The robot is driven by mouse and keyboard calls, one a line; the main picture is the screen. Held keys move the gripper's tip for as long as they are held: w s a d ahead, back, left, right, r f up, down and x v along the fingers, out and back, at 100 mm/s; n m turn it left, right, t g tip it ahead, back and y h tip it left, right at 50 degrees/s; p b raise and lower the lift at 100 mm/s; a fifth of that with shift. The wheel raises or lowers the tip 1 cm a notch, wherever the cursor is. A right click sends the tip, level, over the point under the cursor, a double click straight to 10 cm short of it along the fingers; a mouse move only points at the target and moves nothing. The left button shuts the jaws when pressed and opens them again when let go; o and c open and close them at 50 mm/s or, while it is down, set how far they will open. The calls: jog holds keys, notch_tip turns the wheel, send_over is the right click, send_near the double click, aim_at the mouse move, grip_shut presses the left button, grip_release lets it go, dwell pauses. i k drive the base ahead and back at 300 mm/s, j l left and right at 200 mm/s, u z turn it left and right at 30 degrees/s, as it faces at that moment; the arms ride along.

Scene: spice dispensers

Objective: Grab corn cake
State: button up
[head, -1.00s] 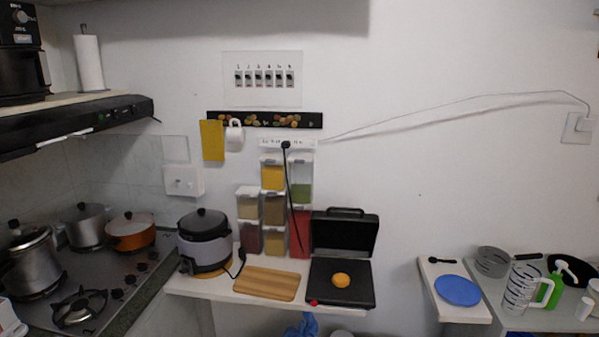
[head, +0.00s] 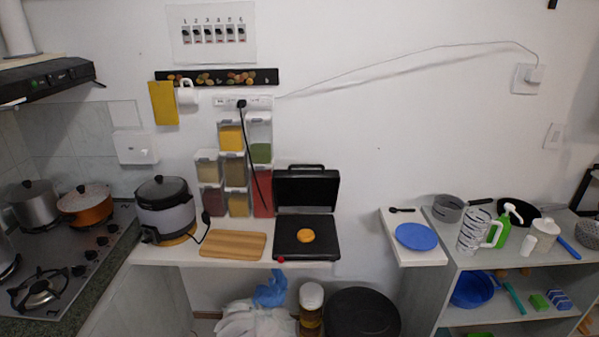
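The corn cake (head: 305,236), a small round orange-yellow disc, lies on the lower plate of an open black grill (head: 290,250). The grill's lid stands upright behind it against the wall. The grill sits at the right end of a white counter. My gripper is not in view, and nothing touches the cake.
A wooden cutting board (head: 233,244) lies left of the grill, with a rice cooker (head: 165,208) beyond it. Spice dispensers (head: 235,173) stand behind. A blue plate (head: 417,236) lies on a shelf to the right. A black round bin (head: 362,315) stands on the floor below.

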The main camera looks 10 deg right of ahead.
aim_at(305, 235)
jog(key=i+j+z, duration=0.8)
jog(key=i, duration=0.2)
